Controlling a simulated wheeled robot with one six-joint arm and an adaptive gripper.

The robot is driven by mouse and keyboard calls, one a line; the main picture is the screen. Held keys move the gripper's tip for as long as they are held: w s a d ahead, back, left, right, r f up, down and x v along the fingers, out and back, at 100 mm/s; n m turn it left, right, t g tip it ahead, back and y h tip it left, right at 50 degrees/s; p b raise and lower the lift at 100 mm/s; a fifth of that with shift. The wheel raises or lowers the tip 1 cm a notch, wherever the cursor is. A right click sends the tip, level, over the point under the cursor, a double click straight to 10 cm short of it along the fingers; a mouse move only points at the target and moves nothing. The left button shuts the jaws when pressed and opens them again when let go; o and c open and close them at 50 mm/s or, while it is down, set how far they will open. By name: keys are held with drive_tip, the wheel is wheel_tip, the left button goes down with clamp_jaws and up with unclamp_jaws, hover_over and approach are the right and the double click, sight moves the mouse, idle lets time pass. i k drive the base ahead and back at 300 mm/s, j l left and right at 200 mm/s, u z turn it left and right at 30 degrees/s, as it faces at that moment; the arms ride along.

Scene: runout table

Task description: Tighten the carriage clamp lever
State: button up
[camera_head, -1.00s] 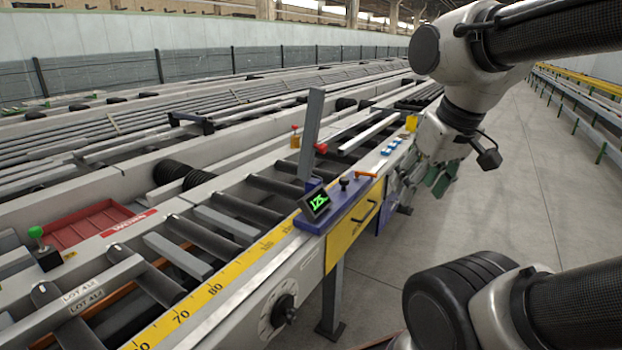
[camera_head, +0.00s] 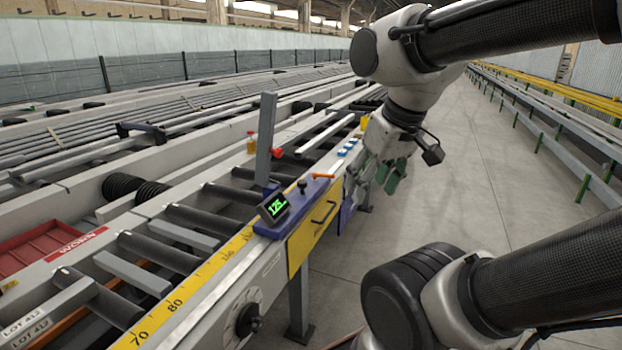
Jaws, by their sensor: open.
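The blue carriage (camera_head: 290,213) sits on the rail of the runout table and carries a green-digit display (camera_head: 273,208). An orange lever (camera_head: 323,176), which looks like the clamp lever, lies roughly level on its top at the far end. A black knob (camera_head: 302,186) stands beside it. An upright grey plate (camera_head: 265,140) rises from the carriage. My gripper (camera_head: 384,176) hangs pointing down, open, beyond and to the right of the lever, over the aisle side of the table. It appears apart from the lever. Its fingers have green pads; their far side is hidden.
A yellow panel with a black handle (camera_head: 323,213) hangs on the carriage's front. A yellow scale (camera_head: 195,283) runs along the rail, with a black hand knob (camera_head: 248,320) below it. Blue buttons (camera_head: 348,147) are near my gripper. The aisle floor (camera_head: 470,220) is clear.

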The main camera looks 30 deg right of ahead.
sight(314, 175)
drive_tip(key=i+l+z, duration=0.55)
drive_tip(key=i, duration=0.25)
